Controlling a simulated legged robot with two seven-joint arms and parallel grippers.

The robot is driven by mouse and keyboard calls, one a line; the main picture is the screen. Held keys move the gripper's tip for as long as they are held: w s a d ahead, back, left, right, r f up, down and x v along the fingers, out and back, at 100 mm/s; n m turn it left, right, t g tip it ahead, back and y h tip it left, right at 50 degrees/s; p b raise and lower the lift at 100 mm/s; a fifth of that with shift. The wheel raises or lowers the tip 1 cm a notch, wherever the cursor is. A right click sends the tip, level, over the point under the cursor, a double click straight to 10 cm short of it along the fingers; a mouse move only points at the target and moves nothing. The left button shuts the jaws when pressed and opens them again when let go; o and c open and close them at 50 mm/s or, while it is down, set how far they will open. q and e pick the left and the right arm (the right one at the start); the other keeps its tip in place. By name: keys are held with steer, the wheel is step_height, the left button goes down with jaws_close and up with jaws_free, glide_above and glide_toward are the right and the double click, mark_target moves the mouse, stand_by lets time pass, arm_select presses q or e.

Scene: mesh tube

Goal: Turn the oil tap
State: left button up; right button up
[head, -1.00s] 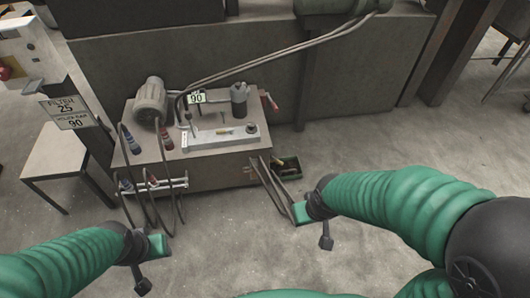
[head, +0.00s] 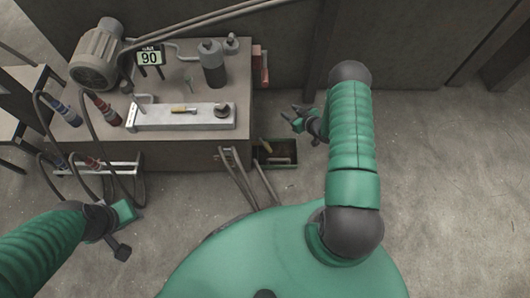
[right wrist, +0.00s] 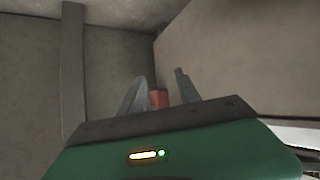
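A red tap handle (head: 264,66) sticks out from the right side of the grey machine (head: 190,158) in the head view. I take it to be the oil tap. My right gripper (head: 293,119) is to the right of the machine, below and right of the handle in the picture, and apart from it. In the right wrist view the two fingers (right wrist: 160,85) are spread, and a red piece (right wrist: 158,99) shows between and beyond them; most of it is hidden. My left gripper (head: 124,232) is at the lower left, in front of the machine; its fingers are unclear.
A motor (head: 97,57), a dark cylinder (head: 213,66) and a display reading 90 (head: 150,57) are on the machine. A green bin (head: 275,153) stands on the floor beside it. Hoses hang at its front left. A grey wall (head: 400,50) rises behind; floor at right is clear.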

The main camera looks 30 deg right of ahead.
steer(key=s+a+f+t+y+b, duration=0.1)
steer(key=s+a+f+t+b, duration=0.1)
steer(key=s+f, duration=0.35)
steer(key=s+a+f+t+y+b, duration=0.1)
steer(key=s+f+b, duration=0.15)
steer(key=f, duration=0.65)
steer(key=s+a+f+m+t+b, duration=0.2)
steer(key=s+a+f+t+b, duration=0.15)
steer(key=s+a, duration=0.45)
steer(key=w+b, duration=0.1)
steer(key=w, duration=0.4)
steer(key=w+b, duration=0.2)
steer(key=w, duration=0.3)
steer(key=w+a+b, duration=0.1)
steer(key=w+b, duration=0.1)
steer(key=w, duration=0.3)
steer(key=shift+w+f, duration=0.15)
steer(key=shift+w, duration=0.15)
arm_select(q)
steer(key=s+x, duration=0.3)
steer(key=x, duration=1.1)
steer(key=shift+s+f, duration=0.15)
steer(key=shift+f, duration=0.65)
arm_select(e)
steer(key=shift+w, duration=0.1)
steer(key=shift+c, duration=0.2)
steer(key=shift+d, duration=0.1)
jaws_close()
arm_select(q)
steer(key=shift+r, duration=0.1)
